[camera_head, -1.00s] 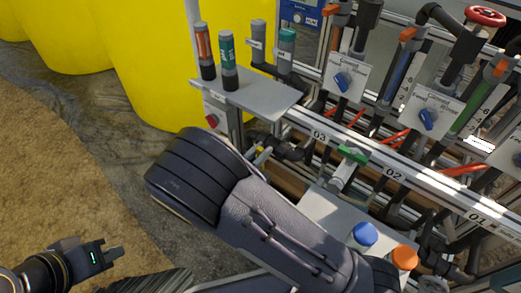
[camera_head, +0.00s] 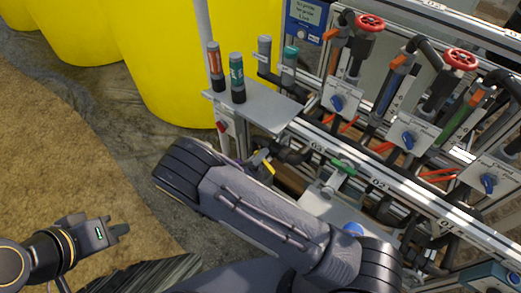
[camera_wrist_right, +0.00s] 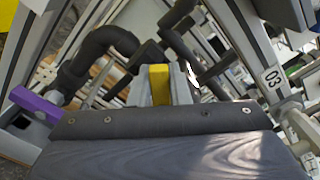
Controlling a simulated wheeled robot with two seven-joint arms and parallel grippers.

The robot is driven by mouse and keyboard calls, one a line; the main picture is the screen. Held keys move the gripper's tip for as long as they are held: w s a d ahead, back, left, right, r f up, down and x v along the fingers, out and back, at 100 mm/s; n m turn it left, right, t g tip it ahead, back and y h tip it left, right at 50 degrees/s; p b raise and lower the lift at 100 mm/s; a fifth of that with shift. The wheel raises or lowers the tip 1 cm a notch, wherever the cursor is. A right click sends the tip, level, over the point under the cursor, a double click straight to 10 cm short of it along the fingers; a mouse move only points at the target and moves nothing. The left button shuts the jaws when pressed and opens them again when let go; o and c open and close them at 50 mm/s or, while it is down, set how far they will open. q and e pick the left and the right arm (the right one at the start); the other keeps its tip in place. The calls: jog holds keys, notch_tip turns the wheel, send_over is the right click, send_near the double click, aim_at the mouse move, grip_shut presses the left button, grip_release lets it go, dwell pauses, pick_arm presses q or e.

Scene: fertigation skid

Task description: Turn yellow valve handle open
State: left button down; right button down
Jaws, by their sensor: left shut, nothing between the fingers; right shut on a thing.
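The yellow valve handle (camera_head: 264,158) shows in the head view beside the far end of my right arm, low on the skid by dark pipes. In the right wrist view, the yellow handle (camera_wrist_right: 160,84) stands between the two grey fingers of my right gripper (camera_wrist_right: 162,90), which is shut on it. The lower part of the handle is hidden by the gripper body. My left gripper (camera_head: 117,230) is shut and empty at the lower left, over the floor, well away from the skid.
A green-handled valve (camera_head: 343,167) sits right of the yellow one. A grey shelf (camera_head: 262,106) with dark probes stands above. Rails and dark pipes (camera_wrist_right: 108,45) crowd the right gripper. A purple part (camera_wrist_right: 38,105) is at its left. Floor at left is clear.

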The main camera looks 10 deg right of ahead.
jog(key=n, duration=0.2)
jog(key=n+p, duration=0.1)
jog(key=shift+w+a+f+n, duration=0.15)
jog(key=shift+f+n, duration=0.25)
jog(key=shift+f+n+p, duration=0.25)
jog(key=shift+n+p, duration=0.05)
jog(key=shift+n, duration=0.65)
jog(key=shift+f+n+p, duration=0.25)
jog(key=shift+n, duration=0.7)
jog(key=c, duration=1.4)
grip_release()
jog(key=shift+o, duration=0.2)
jog(key=v, duration=0.8)
jog(key=shift+p, duration=0.4)
jog(key=shift+w, duration=0.1)
